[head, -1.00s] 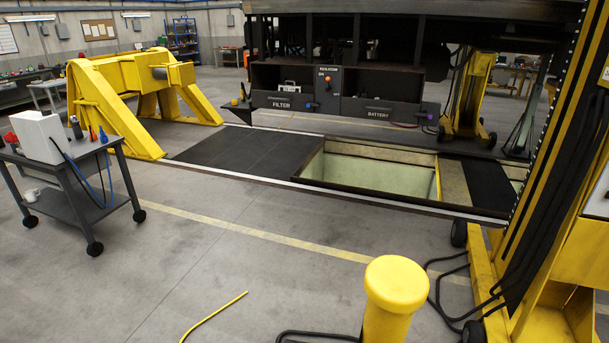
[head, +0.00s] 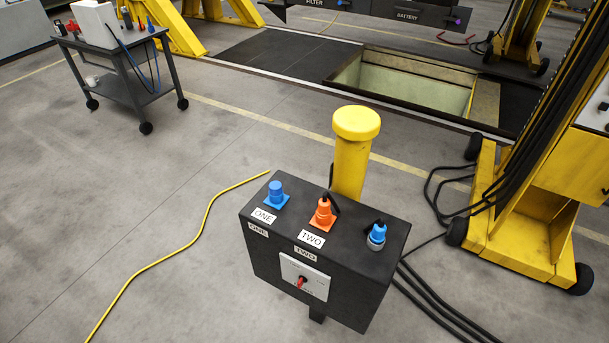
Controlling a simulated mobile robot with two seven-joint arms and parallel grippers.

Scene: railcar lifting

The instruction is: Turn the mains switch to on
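The mains switch (head: 301,282) is a small red handle on a white plate (head: 316,271) on the near face of a black control box (head: 350,250). The handle looks tilted, but the plate's lettering is too small to read, so I cannot tell its setting. The box top carries a blue connector (head: 277,193) by a label ONE, an orange connector (head: 323,212) by a label TWO, and another blue connector (head: 376,235) at the right. Neither of my grippers shows in the head view.
A yellow bollard (head: 353,160) stands just behind the box. A yellow cable (head: 207,225) lies on the floor at left; black cables (head: 435,300) run at right. A yellow lifting column base (head: 515,225), a grey trolley (head: 120,75) and an open pit (head: 405,85) lie beyond.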

